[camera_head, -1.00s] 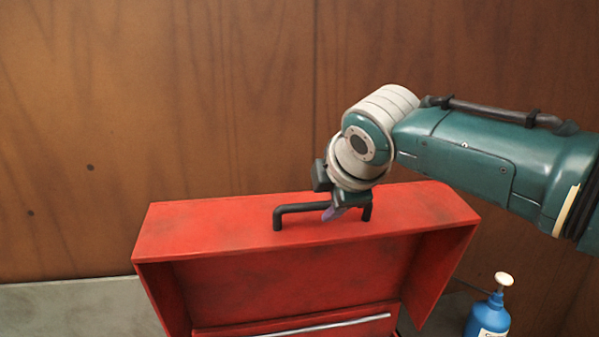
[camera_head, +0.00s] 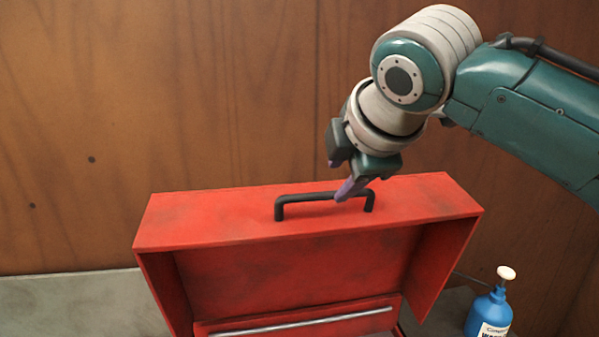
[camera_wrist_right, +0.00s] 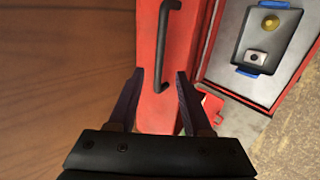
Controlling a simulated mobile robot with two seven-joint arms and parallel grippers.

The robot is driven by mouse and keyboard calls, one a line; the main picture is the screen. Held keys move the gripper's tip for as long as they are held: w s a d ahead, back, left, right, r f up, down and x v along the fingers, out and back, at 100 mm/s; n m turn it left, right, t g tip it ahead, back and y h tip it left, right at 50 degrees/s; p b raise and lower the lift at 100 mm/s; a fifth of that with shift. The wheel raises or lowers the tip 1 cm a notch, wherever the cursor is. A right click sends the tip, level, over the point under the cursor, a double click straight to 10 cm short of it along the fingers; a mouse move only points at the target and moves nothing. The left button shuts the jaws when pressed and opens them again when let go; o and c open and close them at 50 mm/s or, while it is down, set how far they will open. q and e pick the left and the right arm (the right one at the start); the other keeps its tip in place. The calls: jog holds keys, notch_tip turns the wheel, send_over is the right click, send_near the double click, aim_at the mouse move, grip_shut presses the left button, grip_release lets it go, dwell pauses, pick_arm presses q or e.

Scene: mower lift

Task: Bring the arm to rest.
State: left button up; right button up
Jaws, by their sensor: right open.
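My right gripper (camera_head: 342,178) is open and empty, with purple fingertips. In the head view it hangs in front of the right end of a black handle (camera_head: 300,202) and overlaps it in the picture. The handle is on a red box lid (camera_head: 225,218), which stands raised. My left gripper is not in view.
A blue bottle with a white cap (camera_head: 488,312) stands right of the box. A wooden wall (camera_head: 100,110) is behind. In the wrist view a grey tray (camera_wrist_right: 266,38) with blue ends lies inside the box. A grey surface (camera_head: 70,305) at the left is bare.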

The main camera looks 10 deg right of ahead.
jog(key=s+a+f+m+g+y+p, duration=0.1)
jog(key=s+f+m, duration=0.25)
jog(key=s, duration=0.35)
jog(key=s+a+f+m+g+p, duration=0.1)
jog(key=s+f+m+g, duration=0.15)
jog(key=s+f, duration=0.35)
jog(key=s+d+m+g, duration=0.1)
jog(key=s+d+m, duration=0.3)
jog(key=s, duration=0.6)
jog(key=s+d+f+m+g+h+p, duration=0.1)
jog(key=s+d+m, duration=0.3)
jog(key=s, duration=0.7)
jog(key=shift+m, duration=1.2)
jog(key=shift+f, duration=0.1)
